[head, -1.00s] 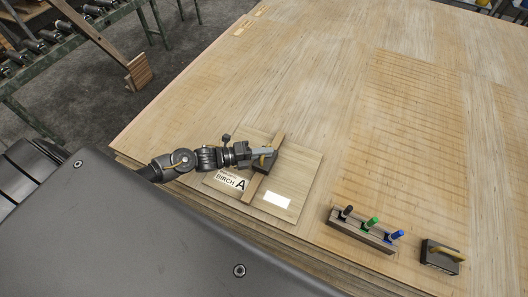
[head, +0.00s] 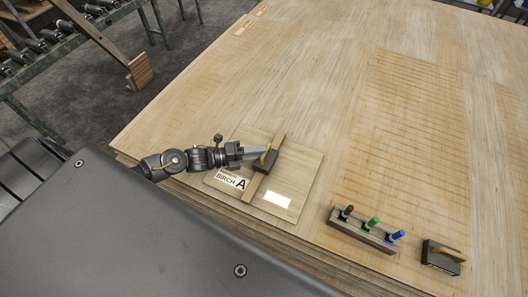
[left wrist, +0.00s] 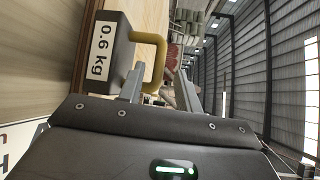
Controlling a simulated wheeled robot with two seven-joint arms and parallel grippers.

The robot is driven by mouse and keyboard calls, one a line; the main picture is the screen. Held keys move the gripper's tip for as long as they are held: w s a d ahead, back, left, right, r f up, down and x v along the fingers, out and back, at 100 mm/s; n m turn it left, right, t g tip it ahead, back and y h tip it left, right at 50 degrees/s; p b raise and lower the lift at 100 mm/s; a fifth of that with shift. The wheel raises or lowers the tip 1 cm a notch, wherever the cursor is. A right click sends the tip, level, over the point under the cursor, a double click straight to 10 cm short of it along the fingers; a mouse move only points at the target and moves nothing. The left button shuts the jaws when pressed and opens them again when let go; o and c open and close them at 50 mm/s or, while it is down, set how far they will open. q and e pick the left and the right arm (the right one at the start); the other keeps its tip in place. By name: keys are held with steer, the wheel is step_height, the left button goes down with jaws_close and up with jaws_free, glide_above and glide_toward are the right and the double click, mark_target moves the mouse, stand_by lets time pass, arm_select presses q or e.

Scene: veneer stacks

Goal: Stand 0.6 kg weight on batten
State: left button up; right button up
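The 0.6 kg weight (head: 264,161), a dark block with a yellow handle, sits on the wooden batten (head: 251,188) at about its middle. The batten lies across a veneer sheet (head: 299,165) on the big stack. In the left wrist view the weight (left wrist: 103,45) shows its white "0.6 kg" label, with the yellow handle (left wrist: 160,62) toward the fingers. My left gripper (head: 258,154) is at the handle; in the left wrist view its two fingers (left wrist: 160,72) stand apart with gaps beside the handle. My right gripper is not in view.
A "BIRCH A" label (head: 231,180) and a white patch (head: 277,200) lie on the sheet. The stack behind the batten is clear.

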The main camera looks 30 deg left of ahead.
arm_select(q)
steer(key=b+v, duration=0.1)
steer(key=v, duration=0.8)
steer(key=shift+s+a, duration=0.1)
